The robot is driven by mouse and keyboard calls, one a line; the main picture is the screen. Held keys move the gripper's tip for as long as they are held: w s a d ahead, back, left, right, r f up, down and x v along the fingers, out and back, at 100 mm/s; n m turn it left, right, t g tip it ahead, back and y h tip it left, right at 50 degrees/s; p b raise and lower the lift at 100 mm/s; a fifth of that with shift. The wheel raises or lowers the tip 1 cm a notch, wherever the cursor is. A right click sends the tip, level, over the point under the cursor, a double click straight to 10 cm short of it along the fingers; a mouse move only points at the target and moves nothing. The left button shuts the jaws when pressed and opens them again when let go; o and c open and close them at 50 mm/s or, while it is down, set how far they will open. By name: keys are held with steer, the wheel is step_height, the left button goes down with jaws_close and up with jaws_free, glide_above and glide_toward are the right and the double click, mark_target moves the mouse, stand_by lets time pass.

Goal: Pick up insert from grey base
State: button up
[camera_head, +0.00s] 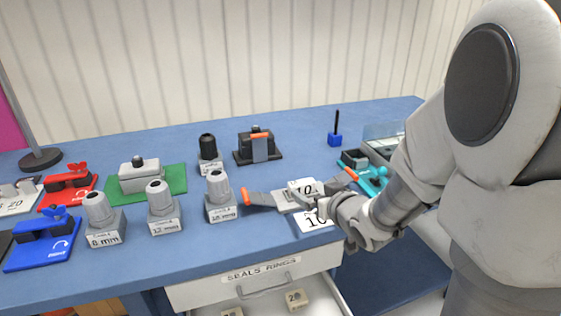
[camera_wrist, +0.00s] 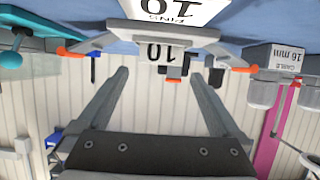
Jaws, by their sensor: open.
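The insert (camera_head: 303,187), a pale block marked 10, sits in the grey base (camera_head: 287,202) near the table's front edge. The base has orange-tipped levers spread out on both sides. In the wrist view, which is upside down, the insert (camera_wrist: 152,52) shows its number beneath the grey base (camera_wrist: 200,41). My gripper (camera_head: 328,203) is at the right front of the base. In the wrist view my gripper (camera_wrist: 160,72) is open and empty, its fingers either side of the insert in the picture. I see no contact; the exact gap is unclear.
A white card (camera_head: 315,222) marked 10 lies before the base. Several grey cable blocks (camera_head: 221,206) stand to the left. A dark clamp (camera_head: 258,148) is behind, and a teal fixture (camera_head: 366,178) is to the right. An open drawer (camera_head: 265,297) juts out below.

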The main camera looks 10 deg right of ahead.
mark_target(304, 185)
steer(key=b+x, duration=0.1)
steer(key=x, duration=0.7)
steer(key=shift+w+a+f, duration=0.15)
steer(key=shift+w+f, duration=0.15)
steer(key=shift+c, duration=0.2)
steer(key=c, duration=1.1)
steer(key=shift+o, duration=0.2)
steer(key=shift+r, duration=0.15)
